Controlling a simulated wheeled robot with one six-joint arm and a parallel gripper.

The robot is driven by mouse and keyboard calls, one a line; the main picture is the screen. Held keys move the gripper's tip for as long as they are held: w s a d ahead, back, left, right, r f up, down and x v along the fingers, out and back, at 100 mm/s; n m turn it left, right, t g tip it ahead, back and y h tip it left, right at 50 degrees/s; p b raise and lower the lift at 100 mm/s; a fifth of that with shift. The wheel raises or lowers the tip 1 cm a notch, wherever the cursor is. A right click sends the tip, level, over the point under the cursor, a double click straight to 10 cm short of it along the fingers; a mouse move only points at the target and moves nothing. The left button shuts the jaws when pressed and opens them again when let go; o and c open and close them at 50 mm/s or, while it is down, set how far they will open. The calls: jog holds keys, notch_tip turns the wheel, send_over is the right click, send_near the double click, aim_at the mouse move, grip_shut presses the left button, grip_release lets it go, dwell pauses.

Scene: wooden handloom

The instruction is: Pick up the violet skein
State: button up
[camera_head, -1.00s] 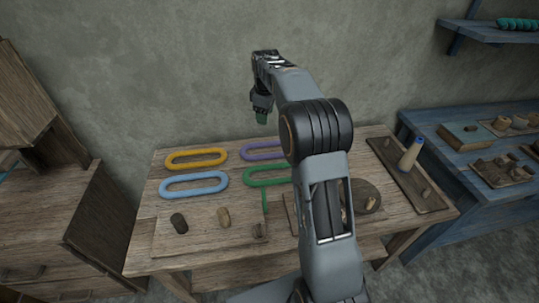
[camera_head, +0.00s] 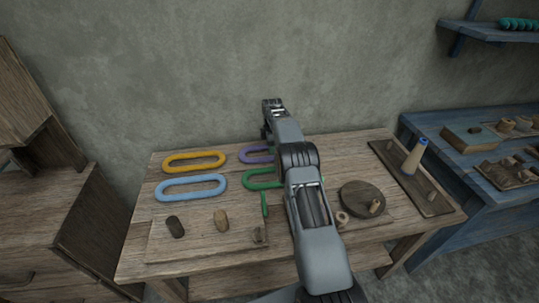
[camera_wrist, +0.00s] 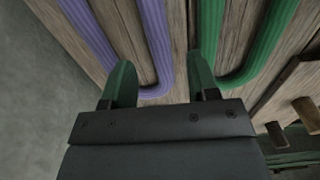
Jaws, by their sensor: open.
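The violet skein (camera_head: 257,155) is a flat oval loop lying on the table's back half, its right part hidden behind my arm in the head view. In the wrist view the violet skein (camera_wrist: 154,35) shows two long sides joined by a rounded near end. My gripper (camera_wrist: 160,60) is open, with green fingertips. In that view one side of the loop runs between the fingers, and the other passes toward the left finger. I cannot tell the height of the fingertips above it. The fingers are hidden in the head view.
A green skein (camera_head: 260,179) lies in front; in the wrist view the green skein (camera_wrist: 270,45) is close to the right finger. Yellow (camera_head: 194,161) and blue (camera_head: 191,187) skeins lie left. The wall is behind.

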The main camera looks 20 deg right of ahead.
jog(key=shift+w+a+f, duration=0.1)
jog(key=shift+w+f, duration=0.05)
jog(key=shift+f, duration=3.25)
grip_shut()
